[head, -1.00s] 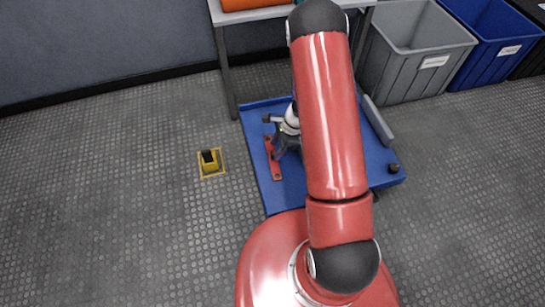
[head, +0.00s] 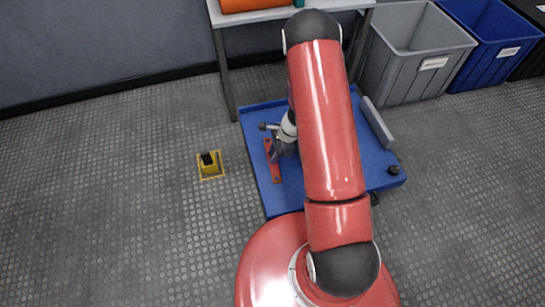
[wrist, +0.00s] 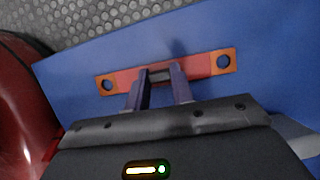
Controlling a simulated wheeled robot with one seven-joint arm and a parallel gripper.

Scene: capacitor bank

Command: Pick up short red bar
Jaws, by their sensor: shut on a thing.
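The short red bar (wrist: 200,68) has orange ends, each with a round hole. It lies across the blue surface (wrist: 215,28) in the wrist view. In the head view the bar (head: 275,172) is on the left part of the blue platform (head: 262,113), partly hidden by my gripper and arm. I cannot tell whether the bar touches the surface or is slightly above it.
A grey bar-like piece (head: 377,123) and a small black knob (head: 394,169) are on the platform's right side. A grey bin (head: 412,60) and a blue bin (head: 490,45) stand at the back right, beside a table (head: 283,15).

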